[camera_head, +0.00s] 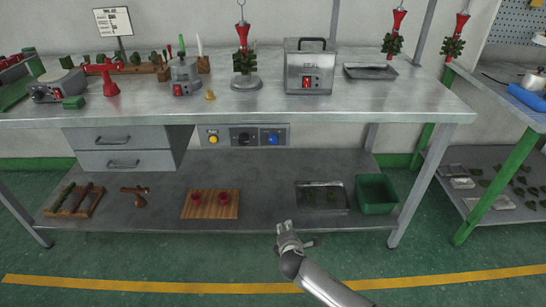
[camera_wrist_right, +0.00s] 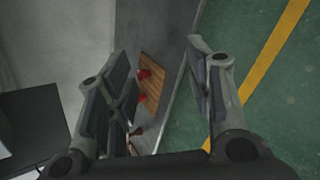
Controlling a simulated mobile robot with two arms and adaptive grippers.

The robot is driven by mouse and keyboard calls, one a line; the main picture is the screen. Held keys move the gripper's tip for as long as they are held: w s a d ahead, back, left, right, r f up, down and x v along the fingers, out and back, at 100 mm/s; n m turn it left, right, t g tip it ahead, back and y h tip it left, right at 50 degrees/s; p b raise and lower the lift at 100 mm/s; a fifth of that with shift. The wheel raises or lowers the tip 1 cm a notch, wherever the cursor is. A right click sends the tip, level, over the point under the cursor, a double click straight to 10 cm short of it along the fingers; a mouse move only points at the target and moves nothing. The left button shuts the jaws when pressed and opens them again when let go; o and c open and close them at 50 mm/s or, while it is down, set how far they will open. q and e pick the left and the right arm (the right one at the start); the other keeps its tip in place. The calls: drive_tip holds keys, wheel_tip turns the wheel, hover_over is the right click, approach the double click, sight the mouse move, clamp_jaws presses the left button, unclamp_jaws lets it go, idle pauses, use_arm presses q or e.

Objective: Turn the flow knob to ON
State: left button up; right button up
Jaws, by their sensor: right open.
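A grey control panel (camera_head: 204,130) is fixed under the front edge of the upper worktop. It carries a yellow button at left, a dark round knob (camera_head: 244,137) in the middle and a blue control (camera_head: 272,138) at right. The labels and the knob's pointer are too small to read. My right gripper (camera_head: 284,226) is in front of the lower shelf, below and to the right of the panel, well apart from the knob. In the wrist view my right gripper (camera_wrist_right: 160,62) is open and empty. My left gripper is not in view.
The lower shelf (camera_head: 265,165) holds a wooden board (camera_head: 210,212) with red pieces, a metal tray (camera_head: 345,204) and a green bin (camera_head: 377,194). Drawers (camera_head: 124,149) stand left of the panel. The space before the panel looks clear.

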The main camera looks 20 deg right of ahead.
drive_tip(key=w+a+r+n+t+h+b, duration=0.1)
drive_tip(key=w+a+r+n+t+b, duration=0.15)
drive_tip(key=w+r, duration=0.55)
drive_tip(key=n+t+h+b, duration=0.2)
drive_tip(key=n+t+b, duration=0.2)
approach(273, 142)
drive_tip(key=s, duration=0.2)
drive_tip(key=shift+m, duration=0.25)
drive_tip(key=x, duration=0.3)
drive_tip(key=b+x, duration=0.1)
drive_tip(key=x, duration=0.2)
drive_tip(key=b+x, duration=0.1)
drive_tip(key=x, duration=0.2)
drive_tip(key=shift+w+a, duration=0.2)
drive_tip(key=shift+a, duration=0.15)
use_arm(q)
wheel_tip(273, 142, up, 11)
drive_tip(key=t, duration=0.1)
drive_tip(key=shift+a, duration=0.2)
use_arm(e)
drive_tip(key=shift+x, duration=0.95)
drive_tip(key=shift+r, duration=0.1)
drive_tip(key=c, duration=1)
drive_tip(key=shift+c, duration=0.2)
